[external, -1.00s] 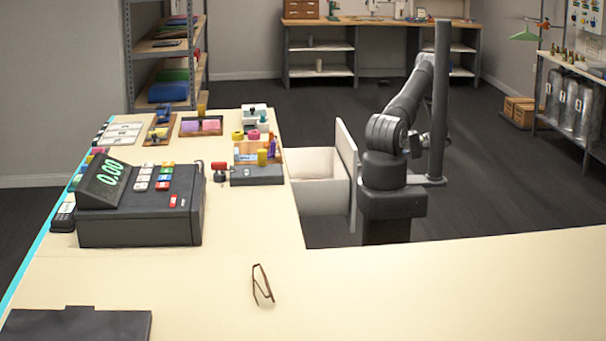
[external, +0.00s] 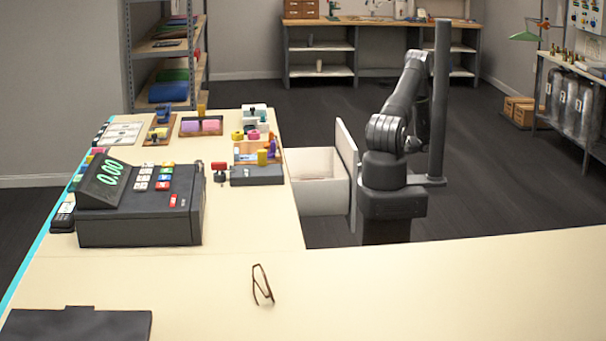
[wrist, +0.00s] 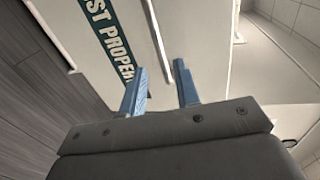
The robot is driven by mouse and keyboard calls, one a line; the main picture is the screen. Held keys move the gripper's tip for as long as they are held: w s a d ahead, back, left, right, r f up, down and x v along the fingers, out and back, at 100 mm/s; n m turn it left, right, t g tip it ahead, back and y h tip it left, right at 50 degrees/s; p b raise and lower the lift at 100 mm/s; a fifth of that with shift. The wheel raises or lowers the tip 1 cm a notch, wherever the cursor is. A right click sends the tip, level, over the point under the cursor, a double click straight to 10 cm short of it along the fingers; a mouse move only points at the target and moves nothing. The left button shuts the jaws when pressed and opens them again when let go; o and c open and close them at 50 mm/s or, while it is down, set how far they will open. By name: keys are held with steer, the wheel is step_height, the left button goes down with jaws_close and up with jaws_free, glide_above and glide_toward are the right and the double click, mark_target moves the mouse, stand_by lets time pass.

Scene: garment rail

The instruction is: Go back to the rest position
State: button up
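My arm (external: 399,105) stands folded upright beside the open drawer, next to a dark post. In the wrist view my gripper (wrist: 160,72) has its two blue fingers apart, with nothing held between them. Beyond the fingers is a pale panel with a dark green label (wrist: 108,38) reading "ST PROPER", partly cut off. In the external view the fingers cannot be made out.
The open white drawer (external: 322,198) with its upright front panel (external: 346,170) is just left of my arm. The counter (external: 400,285) holds a cash register (external: 140,215), glasses (external: 262,286) and a stamp (external: 219,170). The dark post (external: 439,100) rises close on the right.

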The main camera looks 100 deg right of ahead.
steer(key=x, duration=0.9)
steer(key=v, duration=1.7)
steer(key=shift+s, duration=0.25)
steer(key=shift+w, duration=0.1)
steer(key=shift+x, duration=8.75)
